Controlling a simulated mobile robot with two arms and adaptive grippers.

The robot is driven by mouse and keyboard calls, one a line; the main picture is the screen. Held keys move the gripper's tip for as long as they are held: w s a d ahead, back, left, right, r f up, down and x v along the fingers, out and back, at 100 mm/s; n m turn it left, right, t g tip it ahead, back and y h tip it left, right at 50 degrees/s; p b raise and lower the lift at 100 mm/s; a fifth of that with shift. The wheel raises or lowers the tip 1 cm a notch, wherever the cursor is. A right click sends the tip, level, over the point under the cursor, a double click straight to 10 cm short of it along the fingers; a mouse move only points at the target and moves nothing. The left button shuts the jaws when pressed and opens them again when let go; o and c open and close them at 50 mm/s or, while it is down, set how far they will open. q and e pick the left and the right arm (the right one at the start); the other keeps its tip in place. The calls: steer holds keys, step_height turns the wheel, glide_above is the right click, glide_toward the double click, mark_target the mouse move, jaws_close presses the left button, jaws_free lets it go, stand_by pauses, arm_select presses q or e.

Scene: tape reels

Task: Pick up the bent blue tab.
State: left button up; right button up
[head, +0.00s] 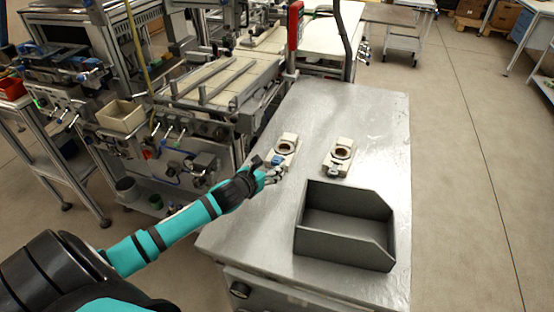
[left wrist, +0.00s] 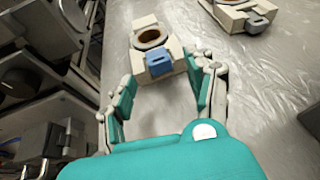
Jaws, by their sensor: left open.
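A cream tape-reel holder (head: 289,145) with a round dark opening stands on the metal table. The blue tab (head: 277,160) is at its near end, and it also shows in the left wrist view (left wrist: 159,63) as a small bent blue piece. My left gripper (head: 274,174) is just in front of this tab. In the left wrist view my left gripper (left wrist: 166,84) is open, with its fingers on either side of the near end and the tab a little ahead between them. I cannot tell whether the fingers touch anything. My right gripper is not in view.
A second cream holder (head: 342,152) with a greyish tab (left wrist: 259,24) stands to the right. A dark open bin (head: 345,246) is at the right front of the table (head: 372,112). Machinery (head: 215,82) borders the table's left side. The far table end is clear.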

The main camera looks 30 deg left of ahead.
mark_target(277, 161)
arm_select(q)
steer(key=shift+x, duration=1.2)
steer(key=c, duration=0.8)
steer(key=shift+r, duration=0.1)
